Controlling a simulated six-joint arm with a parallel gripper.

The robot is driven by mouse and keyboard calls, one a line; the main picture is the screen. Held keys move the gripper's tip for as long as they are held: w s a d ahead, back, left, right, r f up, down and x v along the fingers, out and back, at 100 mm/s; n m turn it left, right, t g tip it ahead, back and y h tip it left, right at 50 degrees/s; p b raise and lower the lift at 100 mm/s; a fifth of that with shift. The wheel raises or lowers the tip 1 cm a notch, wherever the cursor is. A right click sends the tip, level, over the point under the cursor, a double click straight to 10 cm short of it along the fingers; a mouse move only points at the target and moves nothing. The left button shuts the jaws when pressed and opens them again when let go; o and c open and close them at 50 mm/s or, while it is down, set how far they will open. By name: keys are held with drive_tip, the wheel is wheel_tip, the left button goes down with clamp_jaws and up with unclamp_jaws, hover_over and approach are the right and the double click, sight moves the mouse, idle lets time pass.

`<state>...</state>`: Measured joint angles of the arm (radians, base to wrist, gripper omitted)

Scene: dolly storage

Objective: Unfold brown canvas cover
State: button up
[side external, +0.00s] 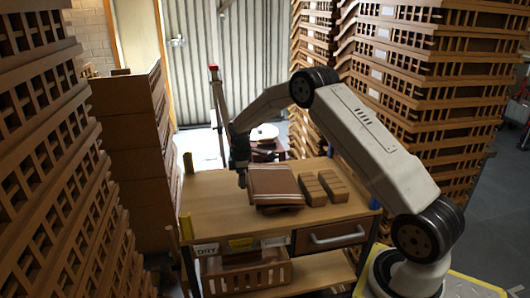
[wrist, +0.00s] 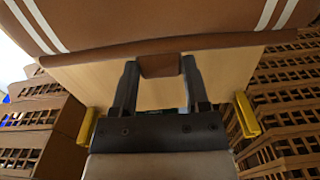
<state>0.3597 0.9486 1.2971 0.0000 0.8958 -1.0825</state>
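The brown canvas cover (side external: 274,185) lies folded in a thick pad with pale stripes on the wooden dolly top (side external: 208,212). In the wrist view the striped cover (wrist: 165,22) fills the upper part, with a short brown tab (wrist: 160,66) hanging from its near edge. My gripper (side external: 241,182) points down at the left edge of the cover. In the wrist view my gripper (wrist: 160,64) has its two fingers apart, one on each side of the tab. I cannot tell whether they touch it.
The dolly has a drawer (side external: 330,236) and a lower shelf with a crate (side external: 245,277). Tall crate stacks stand at the left (side external: 50,150) and right (side external: 430,90). The dolly top is clear at left and front.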

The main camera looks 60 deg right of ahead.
drive_tip(key=shift+s+d+r, duration=0.1)
drive_tip(key=shift+r, duration=1)
drive_tip(key=shift+s+d+r, duration=0.15)
drive_tip(key=shift+s+r, duration=0.05)
drive_tip(key=shift+r, duration=0.4)
drive_tip(key=shift+s+d+r, duration=0.15)
drive_tip(key=shift+r, duration=0.4)
drive_tip(key=shift+s+d+r, duration=0.15)
drive_tip(key=shift+s+r, duration=0.05)
drive_tip(key=shift+r, duration=0.4)
drive_tip(key=shift+d+r, duration=0.1)
drive_tip(key=shift+s+d+r, duration=0.2)
drive_tip(key=shift+s+r, duration=0.05)
drive_tip(key=shift+r, duration=0.25)
drive_tip(key=shift+s+d+r, duration=0.2)
drive_tip(key=shift+s+r, duration=0.05)
drive_tip(key=shift+r, duration=0.3)
drive_tip(key=shift+s+d+r, duration=0.2)
drive_tip(key=shift+s+r, duration=0.05)
drive_tip(key=shift+r, duration=0.25)
